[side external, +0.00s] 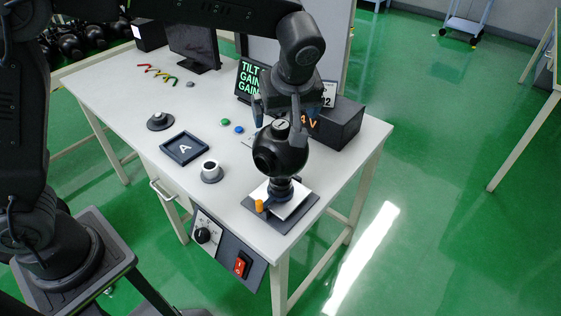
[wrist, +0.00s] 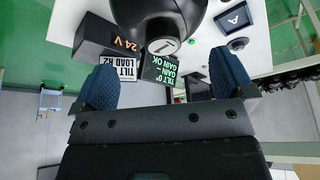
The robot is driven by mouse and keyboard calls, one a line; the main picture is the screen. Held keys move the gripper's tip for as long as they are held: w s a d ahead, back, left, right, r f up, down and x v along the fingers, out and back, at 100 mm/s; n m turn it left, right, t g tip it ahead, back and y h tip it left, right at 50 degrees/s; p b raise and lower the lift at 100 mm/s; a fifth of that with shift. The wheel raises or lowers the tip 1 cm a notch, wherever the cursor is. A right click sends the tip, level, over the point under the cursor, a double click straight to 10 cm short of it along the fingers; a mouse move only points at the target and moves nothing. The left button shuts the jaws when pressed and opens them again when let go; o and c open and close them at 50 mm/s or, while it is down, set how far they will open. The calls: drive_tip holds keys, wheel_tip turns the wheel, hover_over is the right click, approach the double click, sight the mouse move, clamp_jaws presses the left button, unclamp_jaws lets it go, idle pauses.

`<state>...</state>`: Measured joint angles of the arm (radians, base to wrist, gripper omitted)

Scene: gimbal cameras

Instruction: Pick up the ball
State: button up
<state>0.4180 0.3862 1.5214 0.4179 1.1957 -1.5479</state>
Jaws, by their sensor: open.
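The ball (side external: 279,155) is a black sphere with a white disc marked with a dark stroke on its top. It sits on a dark stand over a white plate and grey base (side external: 281,204) near the table's front right corner. My gripper (side external: 279,114) is open above the ball, with its fingers pointing down near the top. In the wrist view the ball (wrist: 159,18) fills the upper middle, its white disc facing me. The two blue pads of my gripper (wrist: 163,66) are spread to either side, with nothing between them. Contact cannot be told.
A dark "24 V" box (side external: 339,124) and a text screen (side external: 251,80) stand close behind the ball. A small cup (side external: 210,170), a tray marked A (side external: 184,149) and a round knob (side external: 160,121) lie to the left. An orange peg (side external: 259,206) is beside the stand.

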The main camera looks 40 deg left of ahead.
sight(281, 125)
drive_tip(key=shift+x, duration=2.7)
drive_tip(key=shift+a, duration=0.1)
drive_tip(key=shift+s, duration=0.1)
drive_tip(key=shift+c, duration=0.4)
